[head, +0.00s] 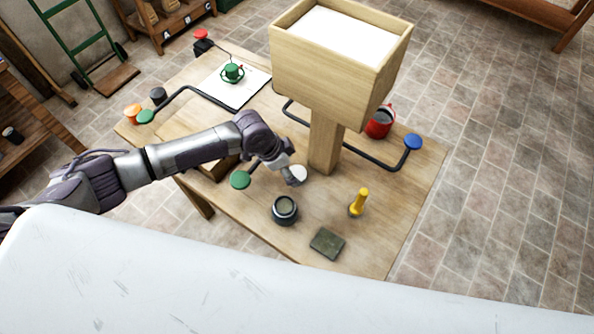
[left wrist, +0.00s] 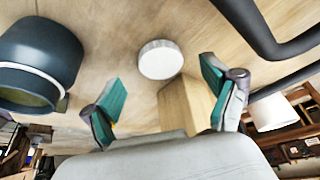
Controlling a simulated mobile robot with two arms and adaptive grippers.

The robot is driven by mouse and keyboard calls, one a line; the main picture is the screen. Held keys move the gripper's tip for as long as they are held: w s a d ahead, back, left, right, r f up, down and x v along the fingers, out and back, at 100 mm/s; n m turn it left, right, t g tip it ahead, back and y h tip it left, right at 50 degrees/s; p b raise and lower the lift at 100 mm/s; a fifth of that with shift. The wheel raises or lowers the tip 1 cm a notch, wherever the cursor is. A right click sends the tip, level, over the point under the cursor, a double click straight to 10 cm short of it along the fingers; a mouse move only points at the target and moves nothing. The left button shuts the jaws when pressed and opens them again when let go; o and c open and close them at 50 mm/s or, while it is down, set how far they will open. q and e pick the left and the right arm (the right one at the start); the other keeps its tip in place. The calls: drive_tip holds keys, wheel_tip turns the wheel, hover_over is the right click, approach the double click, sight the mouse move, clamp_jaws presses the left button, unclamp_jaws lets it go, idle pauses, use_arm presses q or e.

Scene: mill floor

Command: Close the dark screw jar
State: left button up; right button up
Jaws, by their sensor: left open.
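The dark screw jar (head: 285,210) stands upright on the wooden table, with its round mouth uncovered and a light band near the rim. It also shows large at the left of the left wrist view (left wrist: 38,60). A white round disc that looks like a lid (head: 298,174) lies on the table just behind the jar; it is near the middle of the left wrist view (left wrist: 160,60). My left gripper (head: 288,176) is open and empty, close beside the disc, its fingers (left wrist: 161,90) apart on either side of it in the wrist view. My right gripper is not in view.
A wooden hopper on a post (head: 327,140) stands behind the disc. A green round knob (head: 240,180) is left of the jar, a yellow-handled tool (head: 358,203) right, a dark green pad (head: 327,243) in front. A black pipe (head: 375,158) runs to a blue knob (head: 413,141).

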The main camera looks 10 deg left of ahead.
sight(297, 175)
use_arm(q)
drive_tip(key=shift+x, duration=1.4)
drive_tip(key=c, duration=0.9)
